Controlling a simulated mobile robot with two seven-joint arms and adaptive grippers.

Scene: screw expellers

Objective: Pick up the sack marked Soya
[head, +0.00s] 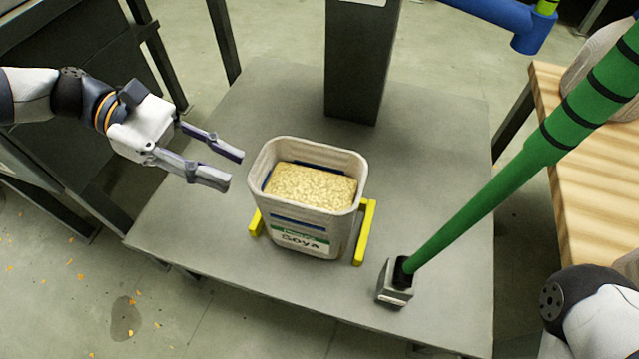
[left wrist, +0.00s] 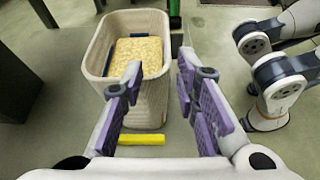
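The sack marked Soya (head: 300,238) stands upright and open-topped on the grey table (head: 420,150), between two yellow bars (head: 366,232). It is filled with pale yellow grains. My left gripper (head: 222,168) is open and empty, to the left of the sack and apart from it. In the left wrist view the sack (left wrist: 165,50) shows ahead, beyond the two spread fingers (left wrist: 160,85), with its rim and grains visible. My right gripper is not in view; only part of my right arm shows at the lower right of the head view.
A green pole (head: 480,200) slants up to the right from a small grey block (head: 396,284) on the table, right of the sack. A dark post (head: 358,65) stands behind. A wooden table (head: 590,170) with a pale sack (head: 606,65) is at the right.

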